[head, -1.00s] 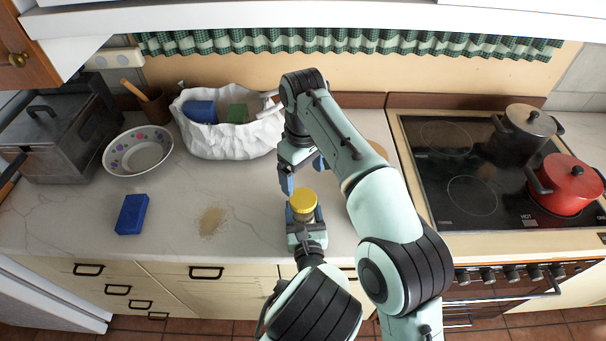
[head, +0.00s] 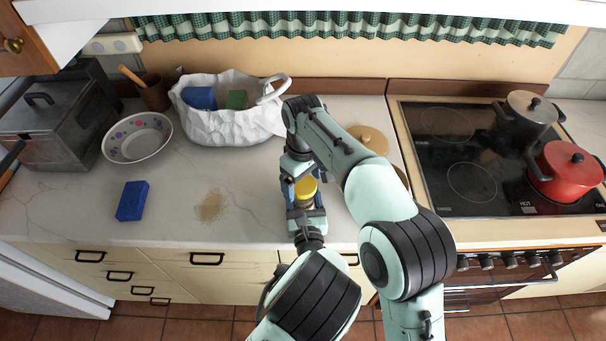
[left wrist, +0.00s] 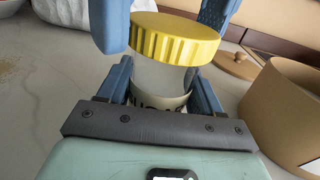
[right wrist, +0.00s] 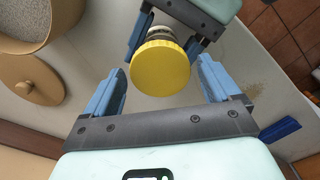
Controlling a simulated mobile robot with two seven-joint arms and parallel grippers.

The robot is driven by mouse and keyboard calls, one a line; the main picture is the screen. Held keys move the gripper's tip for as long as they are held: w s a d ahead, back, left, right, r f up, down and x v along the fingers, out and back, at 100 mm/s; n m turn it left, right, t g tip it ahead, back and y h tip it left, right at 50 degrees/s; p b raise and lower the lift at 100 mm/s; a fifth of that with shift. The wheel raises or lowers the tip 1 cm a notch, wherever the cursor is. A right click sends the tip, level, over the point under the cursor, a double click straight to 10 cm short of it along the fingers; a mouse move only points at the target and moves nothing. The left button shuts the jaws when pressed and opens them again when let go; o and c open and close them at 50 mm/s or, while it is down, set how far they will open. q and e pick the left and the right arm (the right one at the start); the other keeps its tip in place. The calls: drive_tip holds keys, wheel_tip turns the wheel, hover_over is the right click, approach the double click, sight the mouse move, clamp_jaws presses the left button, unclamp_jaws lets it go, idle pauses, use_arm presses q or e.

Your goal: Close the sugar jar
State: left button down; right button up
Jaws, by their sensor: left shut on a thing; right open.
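The sugar jar (left wrist: 158,78) is a clear jar with a label, upright on the counter, with a ribbed yellow lid (left wrist: 175,38) on top. The lid also shows in the head view (head: 306,188) and in the right wrist view (right wrist: 160,68). Whether the lid is fully seated I cannot tell. My left gripper (left wrist: 160,92) is shut on the jar body below the lid. My right gripper (right wrist: 163,88) is open above the jar, its fingers on either side of the lid and apart from it in the right wrist view.
A tan canister (left wrist: 285,110) and its round wooden lid (head: 369,139) stand right of the jar. Left are a blue sponge (head: 132,201), spilled brown grains (head: 211,206), a bowl (head: 137,152) and a white bag (head: 215,128). The stove (head: 450,190) with pots is at right.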

drive_tip(key=c, duration=1.1)
drive_tip(key=shift+m, duration=0.9)
drive_tip(key=o, duration=1.2)
drive_tip(key=shift+o, duration=0.2)
drive_tip(key=shift+r, duration=0.1)
wheel_tip(320, 180, up, 7)
drive_tip(key=shift+r, duration=0.2)
use_arm(q)
drive_tip(key=shift+c, duration=0.5)
unclamp_jaws()
